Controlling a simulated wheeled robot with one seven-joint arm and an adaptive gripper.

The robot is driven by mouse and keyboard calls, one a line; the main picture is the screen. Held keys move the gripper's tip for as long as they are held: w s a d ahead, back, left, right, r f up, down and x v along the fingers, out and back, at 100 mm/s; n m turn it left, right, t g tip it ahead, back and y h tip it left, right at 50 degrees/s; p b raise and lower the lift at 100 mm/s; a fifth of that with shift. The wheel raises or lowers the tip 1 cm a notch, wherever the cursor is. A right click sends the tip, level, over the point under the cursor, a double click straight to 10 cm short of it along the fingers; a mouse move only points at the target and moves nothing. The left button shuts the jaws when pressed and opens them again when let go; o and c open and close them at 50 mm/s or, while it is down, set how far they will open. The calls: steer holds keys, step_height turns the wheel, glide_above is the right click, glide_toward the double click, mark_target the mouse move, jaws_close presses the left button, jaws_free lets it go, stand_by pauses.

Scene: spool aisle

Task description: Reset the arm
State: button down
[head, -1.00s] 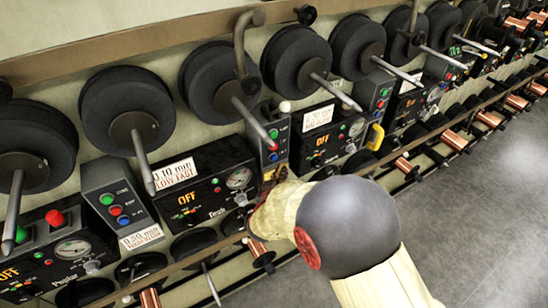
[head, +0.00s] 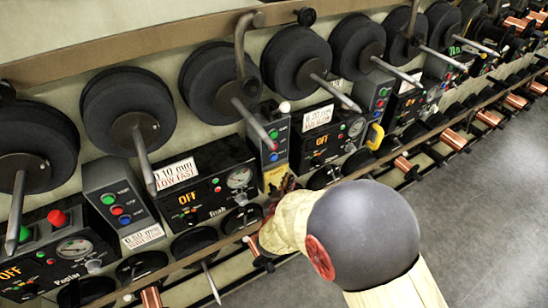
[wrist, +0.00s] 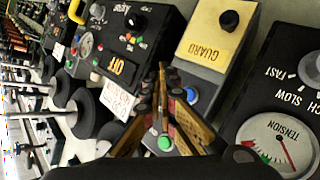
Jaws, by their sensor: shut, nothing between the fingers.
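My gripper (head: 284,184) is at the end of my cream-sleeved arm, in front of the yellow-labelled box between two black control panels in the head view. In the wrist view its fingers (wrist: 162,72) are closed together and empty. They overlap a grey control box with a green button (wrist: 165,143) and a blue button (wrist: 191,95). Beyond them is a box with a yellow GUARD label (wrist: 213,46). I cannot tell whether the fingertips touch anything.
A row of black spools (head: 219,83) with protruding rods (head: 252,122) lines the wall above the panels. A tension gauge (wrist: 279,143) is close on the right of the wrist view. A rail (head: 190,262) with copper spools runs below. Grey floor (head: 480,220) at right is clear.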

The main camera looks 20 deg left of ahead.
stand_by(0.4)
steer(key=s+a+f+g+y, duration=0.1)
steer(key=s+a+f+g, duration=0.3)
steer(key=f, duration=0.4)
steer(key=s+d+r+g+y, duration=0.1)
steer(key=s+d+r+g, duration=0.15)
steer(key=s+g, duration=0.75)
steer(key=s+d+r+m+t+h, duration=0.1)
steer(key=s+d+r, duration=0.3)
steer(key=d+r, duration=0.5)
steer(key=s+d+r+m+t+h, duration=0.1)
steer(key=s+d+r, duration=0.4)
steer(key=d, duration=1)
steer(key=s+d+r+m+t+h, duration=0.1)
steer(key=s+d+r+m+t, duration=0.2)
steer(key=d+r, duration=0.9)
steer(key=shift+s+r+m+h, duration=0.3)
steer(key=shift+s+m, duration=0.55)
steer(key=shift+m, duration=0.05)
